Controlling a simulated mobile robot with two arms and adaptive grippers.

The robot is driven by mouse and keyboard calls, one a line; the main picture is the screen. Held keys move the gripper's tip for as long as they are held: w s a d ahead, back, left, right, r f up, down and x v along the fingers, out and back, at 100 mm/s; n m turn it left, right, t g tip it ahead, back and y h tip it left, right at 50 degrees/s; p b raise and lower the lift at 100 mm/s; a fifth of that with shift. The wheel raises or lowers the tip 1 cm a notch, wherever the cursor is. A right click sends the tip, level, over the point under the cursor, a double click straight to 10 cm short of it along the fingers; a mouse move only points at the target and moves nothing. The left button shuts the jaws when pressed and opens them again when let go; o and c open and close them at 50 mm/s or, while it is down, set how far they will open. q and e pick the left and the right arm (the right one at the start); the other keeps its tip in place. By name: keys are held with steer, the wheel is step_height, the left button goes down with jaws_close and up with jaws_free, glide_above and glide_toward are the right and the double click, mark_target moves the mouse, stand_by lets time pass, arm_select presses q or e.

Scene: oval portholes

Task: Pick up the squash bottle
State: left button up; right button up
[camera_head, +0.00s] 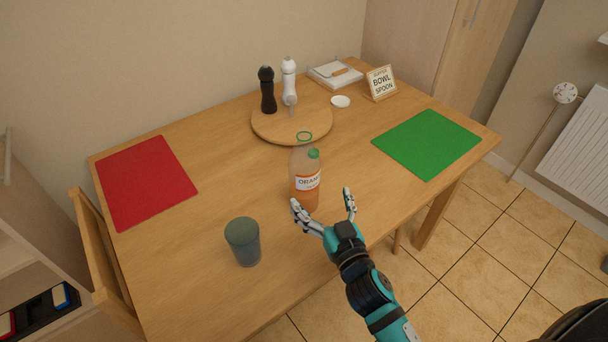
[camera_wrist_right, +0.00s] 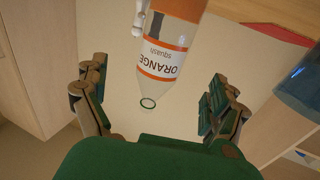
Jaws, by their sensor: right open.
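The squash bottle (camera_head: 305,190) stands upright near the middle of the table. It has orange contents, a white label reading ORANGE and a green cap. A green ring shows at its top. In the right wrist view the bottle (camera_wrist_right: 165,50) appears upside down, beyond and between my fingers. My right gripper (camera_head: 323,202) is open, with its fingers spread just in front of the bottle's lower part. The left fingertip overlaps the bottle in the head view; I cannot tell whether it touches. The right gripper's two fingers also show in the wrist view (camera_wrist_right: 155,100). My left gripper is not in view.
A blue-grey cup (camera_head: 243,242) stands left of my right gripper. A round wooden board (camera_head: 262,128) behind the bottle carries black and white mills. A red mat (camera_head: 146,180) lies left, a green mat (camera_head: 428,143) right. A sign (camera_head: 380,83) and white dish (camera_head: 340,102) stand behind.

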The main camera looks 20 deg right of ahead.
mark_target(310, 182)
steer(key=w, duration=0.4)
steer(key=shift+w+a, duration=0.15)
steer(key=shift+w, duration=0.15)
steer(key=shift+w+p, duration=0.3)
steer(key=w, duration=0.3)
steer(key=shift+w+a+r+p, duration=0.1)
steer(key=shift+w+a+p, duration=0.2)
steer(key=shift+w+p, duration=0.05)
steer(key=shift+w, duration=0.5)
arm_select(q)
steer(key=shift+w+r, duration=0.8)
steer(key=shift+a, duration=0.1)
arm_select(e)
steer(key=c, duration=1.5)
